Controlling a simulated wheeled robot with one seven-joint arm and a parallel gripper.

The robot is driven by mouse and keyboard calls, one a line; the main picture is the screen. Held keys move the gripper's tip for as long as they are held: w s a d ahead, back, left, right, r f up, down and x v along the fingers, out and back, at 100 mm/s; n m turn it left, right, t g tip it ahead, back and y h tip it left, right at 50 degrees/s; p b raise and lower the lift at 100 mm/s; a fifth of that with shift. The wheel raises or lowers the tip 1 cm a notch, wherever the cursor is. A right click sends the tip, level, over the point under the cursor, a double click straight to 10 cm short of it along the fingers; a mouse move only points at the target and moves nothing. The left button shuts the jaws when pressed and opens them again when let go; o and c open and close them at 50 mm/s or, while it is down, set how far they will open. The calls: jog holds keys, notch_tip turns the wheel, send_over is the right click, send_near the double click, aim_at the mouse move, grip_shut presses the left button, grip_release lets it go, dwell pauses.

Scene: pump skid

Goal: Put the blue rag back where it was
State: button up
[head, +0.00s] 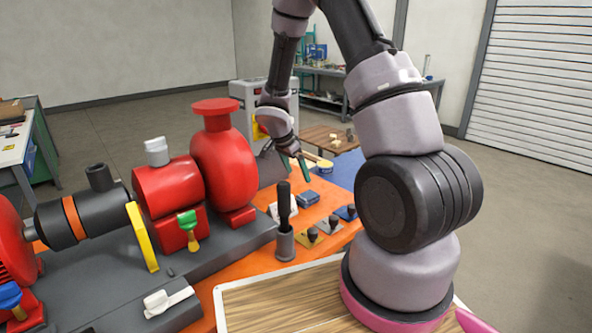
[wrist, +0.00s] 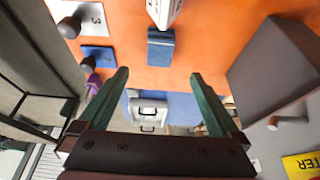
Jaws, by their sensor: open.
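A small blue, block-like item (head: 308,196) lies on the orange bench top (head: 262,256), behind a row of small plates with dark knobs. It looks like a folded rag, but I cannot be sure. It also shows in the wrist view (wrist: 160,47), at the upper middle, beside a white piece with dark marks. My gripper (head: 296,174) is above the far end of the bench, just beyond the blue item. In the wrist view my gripper (wrist: 160,75) has its green fingers wide apart with nothing between them. The blue item is apart from both fingertips.
A black-handled tool stands in a grey cup (head: 285,243) near the plates. The red pump (head: 223,165) and its dark base fill the left. A wood-patterned tray (head: 285,304) is in front. A dark grey block (wrist: 275,70) stands at right in the wrist view.

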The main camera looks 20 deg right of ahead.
jog(key=s+r+n+t+y, duration=0.1)
jog(key=s+r, duration=0.3)
jog(key=r, duration=0.6)
jog(key=s+r+n+y, duration=0.15)
jog(key=s+r, duration=0.25)
jog(key=r, duration=0.6)
jog(key=s+a+r+n+t+y, duration=0.2)
jog(key=s+r+n, duration=0.1)
jog(key=s+r, duration=0.4)
jog(key=s+a+r+n+t+y, duration=0.1)
jog(key=s+a+r+n+t, duration=0.1)
jog(key=s+r+n, duration=0.2)
jog(key=s+r, duration=0.3)
jog(key=s, duration=0.3)
jog(key=shift+a+y, duration=0.3)
jog(key=shift+y, duration=0.05)
